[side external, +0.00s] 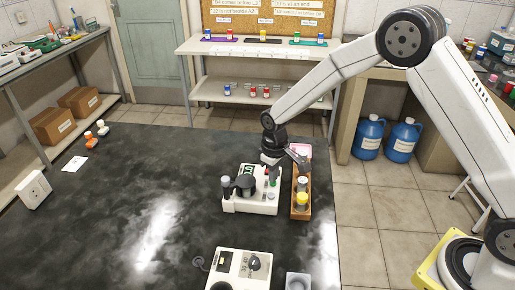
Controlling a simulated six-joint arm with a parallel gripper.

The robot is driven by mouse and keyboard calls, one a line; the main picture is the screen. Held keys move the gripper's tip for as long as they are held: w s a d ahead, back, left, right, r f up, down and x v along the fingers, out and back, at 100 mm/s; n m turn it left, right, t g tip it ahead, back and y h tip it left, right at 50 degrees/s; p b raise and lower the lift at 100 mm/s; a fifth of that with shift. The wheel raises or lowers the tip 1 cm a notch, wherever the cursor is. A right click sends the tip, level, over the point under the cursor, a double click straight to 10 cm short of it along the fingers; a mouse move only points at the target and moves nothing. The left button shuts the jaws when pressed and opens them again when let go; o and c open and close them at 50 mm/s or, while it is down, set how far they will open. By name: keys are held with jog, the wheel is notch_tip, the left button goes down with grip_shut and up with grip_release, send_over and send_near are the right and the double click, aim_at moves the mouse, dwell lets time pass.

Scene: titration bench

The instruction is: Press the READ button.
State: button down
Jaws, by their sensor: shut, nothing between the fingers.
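A white meter (258,204) stands on the dark bench near its right side, with a green display and a dark round part on its top. Small red and green spots show on its right half, close to my gripper; the lettering is too small to read, so I cannot tell which one is the READ button. My gripper (272,171) is shut and empty, pointing down over the meter's back right part. I cannot tell whether the fingertips touch it.
A wooden rack (300,211) with vials, one yellow-capped, stands close right of the meter. Another white device (241,268) with a dark knob sits at the front, beside a grey block (298,281).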

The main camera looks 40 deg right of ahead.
jog(key=shift+f, duration=0.45)
jog(key=shift+r, duration=0.15)
dwell(0.3)
jog(key=shift+r, duration=3.65)
jog(key=s+d+r+m+t, duration=0.1)
jog(key=s+d, duration=0.2)
jog(key=s, duration=0.7)
jog(key=s+d+r+m+t, duration=0.1)
jog(key=s+d+m, duration=0.1)
jog(key=s, duration=0.8)
jog(key=shift+d+t, duration=0.3)
jog(key=shift+d, duration=0.35)
